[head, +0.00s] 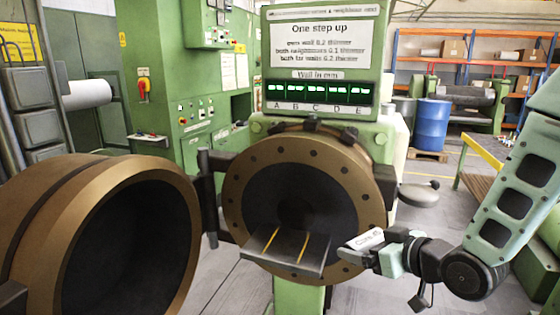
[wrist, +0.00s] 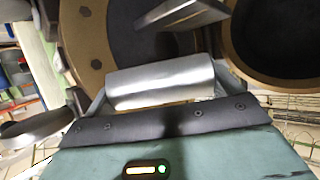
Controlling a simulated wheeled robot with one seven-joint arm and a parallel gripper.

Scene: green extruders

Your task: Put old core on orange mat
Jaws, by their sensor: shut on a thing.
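The core is a smooth silvery cylinder (wrist: 160,82) lying across my jaws in the wrist view. In the head view it shows as a pale piece with a white label (head: 362,240), whose writing is too small to read surely. My gripper (head: 375,251) is shut on the core, in front of the right lower rim of the round bronze flange (head: 240,190). The core is just right of the black tray with yellow lines (head: 285,250) that juts from the flange opening. I cannot make out an orange mat in either view.
A large open bronze barrel ring (head: 170,190) stands at the left. A sign and a lettered display (head: 318,92) rise above the flange. A round grey plate (head: 418,194), a blue drum (head: 432,125) and a workbench (head: 487,150) are at the right. Open floor shows between them.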

